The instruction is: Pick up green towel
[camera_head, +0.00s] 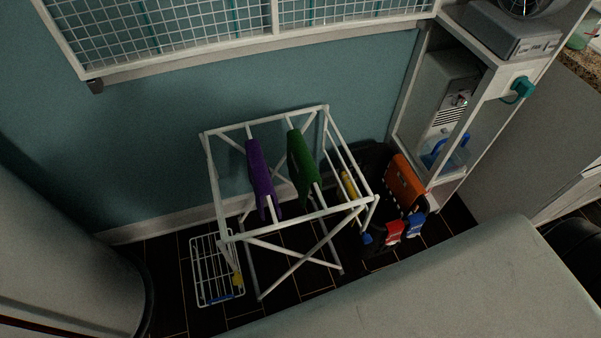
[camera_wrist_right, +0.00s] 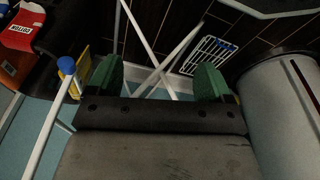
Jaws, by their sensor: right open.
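The green towel (camera_head: 303,160) hangs folded over a bar of a white drying rack (camera_head: 265,238), to the right of a purple towel (camera_head: 261,172). My right gripper (camera_wrist_right: 157,80) shows only in the right wrist view. Its two green-tipped fingers are wide apart, with no towel seen between them. White rack bars (camera_wrist_right: 150,45) show beyond the fingers. I cannot make out the green towel in the wrist view. Neither gripper shows in the head view, so my left gripper is out of sight.
A white wire basket (camera_head: 212,262) stands on the dark floor left of the rack, also in the wrist view (camera_wrist_right: 208,56). A dark bin with orange, red and blue items (camera_head: 405,185) is right of the rack. A wire-grid shelf (camera_head: 200,35) is on the wall above.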

